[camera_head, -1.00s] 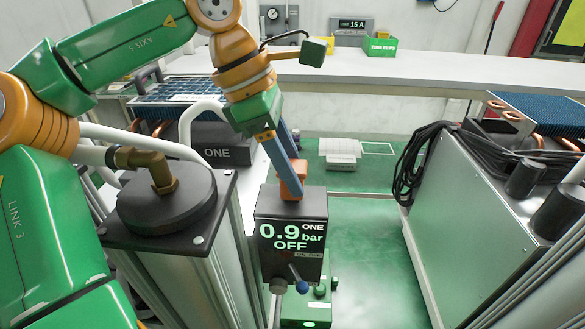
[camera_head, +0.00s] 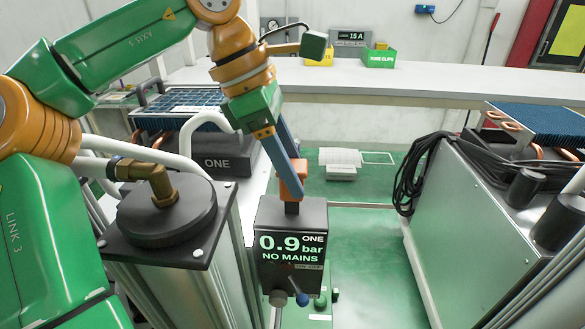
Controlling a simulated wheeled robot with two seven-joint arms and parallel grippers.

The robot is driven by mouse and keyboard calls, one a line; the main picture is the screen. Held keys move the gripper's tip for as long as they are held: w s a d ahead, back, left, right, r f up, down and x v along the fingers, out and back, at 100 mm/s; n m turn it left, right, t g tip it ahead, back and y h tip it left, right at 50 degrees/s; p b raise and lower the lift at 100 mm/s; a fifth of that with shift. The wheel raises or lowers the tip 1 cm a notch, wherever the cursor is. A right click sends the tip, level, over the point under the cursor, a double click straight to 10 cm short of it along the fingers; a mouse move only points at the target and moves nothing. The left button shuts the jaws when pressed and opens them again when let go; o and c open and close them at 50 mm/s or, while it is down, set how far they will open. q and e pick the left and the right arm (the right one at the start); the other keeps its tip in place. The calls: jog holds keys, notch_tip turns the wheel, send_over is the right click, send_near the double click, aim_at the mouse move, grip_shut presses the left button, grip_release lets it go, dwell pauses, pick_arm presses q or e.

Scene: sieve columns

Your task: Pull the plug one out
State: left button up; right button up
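The orange plug (camera_head: 291,182) is upright above the dark control box marked ONE (camera_head: 291,226), with a short dark part under it. I cannot tell whether that part still touches the box's top. The box's display (camera_head: 292,246) reads ONE, 0.9 bar, NO MAINS. My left gripper (camera_head: 291,173) reaches down from above with its blue fingers shut on the plug. The fingers hide part of the plug. My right gripper is not in view.
A column with a round black lid and brass elbow (camera_head: 158,185) stands close on the left. A metal cabinet with coiled black cables (camera_head: 480,220) is on the right. A long white bench (camera_head: 400,82) lies behind. Green floor (camera_head: 375,260) is clear between.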

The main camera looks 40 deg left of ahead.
pick_arm(q)
jog(key=o, duration=0.4)
jog(key=shift+a+r, duration=0.1)
jog(key=v, duration=0.7)
